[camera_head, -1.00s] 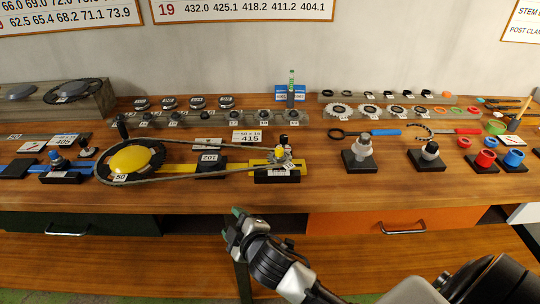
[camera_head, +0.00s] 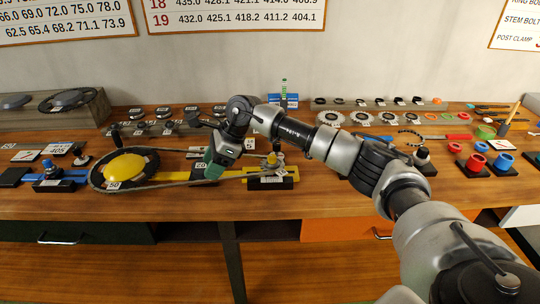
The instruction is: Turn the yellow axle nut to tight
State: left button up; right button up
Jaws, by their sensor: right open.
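The yellow stand (camera_head: 285,178) carries a chain rig. A large yellow-centred chainring (camera_head: 126,167) is on its left. A small yellow part (camera_head: 272,159), which looks like the axle nut, sits at its right end, by the chain's right end. The nut's tightness cannot be read. My right gripper (camera_head: 212,164) is open, with green fingertips pointing down over the middle of the stand. It is left of the yellow nut and apart from it. The gripper and arm hide part of the chain and the middle of the rig. My left gripper is not in view.
A blue stand (camera_head: 50,185) is at the left. Rows of rings and sprockets (camera_head: 375,118) line the back. The table's front strip is clear.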

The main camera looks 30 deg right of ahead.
aim_at(272, 156)
jog(key=s+d+r+g+h, duration=0.1)
jog(key=d+r+h, duration=0.25)
jog(key=d, duration=0.45)
jog(key=d+r+g+h, duration=0.1)
jog(key=d+r+h, duration=0.25)
jog(key=d, duration=0.55)
notch_tip(272, 156, down, 10)
jog(key=shift+s+f+p, duration=0.1)
jog(key=shift+f+p, duration=0.05)
jog(key=shift+p, duration=0.9)
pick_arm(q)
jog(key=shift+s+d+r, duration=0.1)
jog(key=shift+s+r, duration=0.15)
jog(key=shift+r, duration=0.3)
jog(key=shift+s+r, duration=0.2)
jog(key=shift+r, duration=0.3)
pick_arm(e)
jog(key=c, duration=0.9)
